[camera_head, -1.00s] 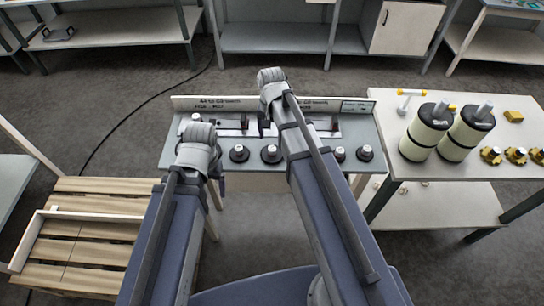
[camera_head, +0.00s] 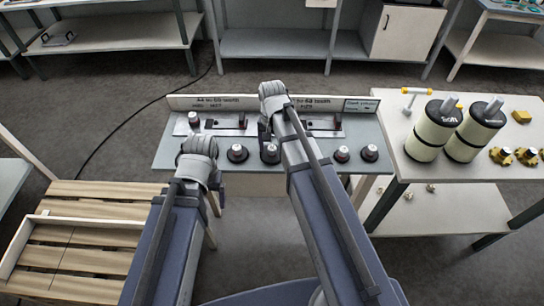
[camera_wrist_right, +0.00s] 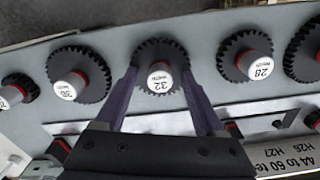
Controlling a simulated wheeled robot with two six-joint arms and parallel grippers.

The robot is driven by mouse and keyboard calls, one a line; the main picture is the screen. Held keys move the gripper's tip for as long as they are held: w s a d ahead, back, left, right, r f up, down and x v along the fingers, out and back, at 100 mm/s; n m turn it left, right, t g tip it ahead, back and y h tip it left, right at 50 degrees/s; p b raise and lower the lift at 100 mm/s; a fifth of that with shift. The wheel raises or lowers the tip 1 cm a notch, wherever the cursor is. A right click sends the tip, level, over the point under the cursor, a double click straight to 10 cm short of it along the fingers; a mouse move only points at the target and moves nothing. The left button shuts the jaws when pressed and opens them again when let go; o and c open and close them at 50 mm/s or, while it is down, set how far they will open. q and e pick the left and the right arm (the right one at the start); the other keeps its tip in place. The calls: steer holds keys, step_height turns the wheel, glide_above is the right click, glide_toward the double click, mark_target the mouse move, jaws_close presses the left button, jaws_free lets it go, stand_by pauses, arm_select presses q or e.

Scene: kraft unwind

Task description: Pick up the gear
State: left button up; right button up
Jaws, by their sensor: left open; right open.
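A black toothed gear (camera_wrist_right: 160,57) with a white-capped hub marked 32 stands on the grey bench in the right wrist view. My right gripper (camera_wrist_right: 158,77) is open, its two dark fingers on either side of the gear's near part; I cannot tell whether they touch it. Other gears flank it: one marked 36 (camera_wrist_right: 70,88) to the left and one marked 28 (camera_wrist_right: 255,66) to the right. In the head view, gears such as this one (camera_head: 238,153) stand along the bench's near edge; my right forearm hides part of the row. My left gripper (camera_head: 221,188) is mostly hidden behind its wrist, below the bench edge.
The grey bench (camera_head: 170,150) has a labelled back panel (camera_head: 215,103) and shafts on plates. A right-hand table (camera_head: 405,170) holds two cream rollers (camera_head: 433,130) and yellow parts (camera_head: 501,156). A wooden pallet (camera_head: 85,265) lies at lower left.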

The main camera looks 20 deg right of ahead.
steer(key=shift+r, duration=0.1)
jaws_close()
stand_by(0.4)
stand_by(0.8)
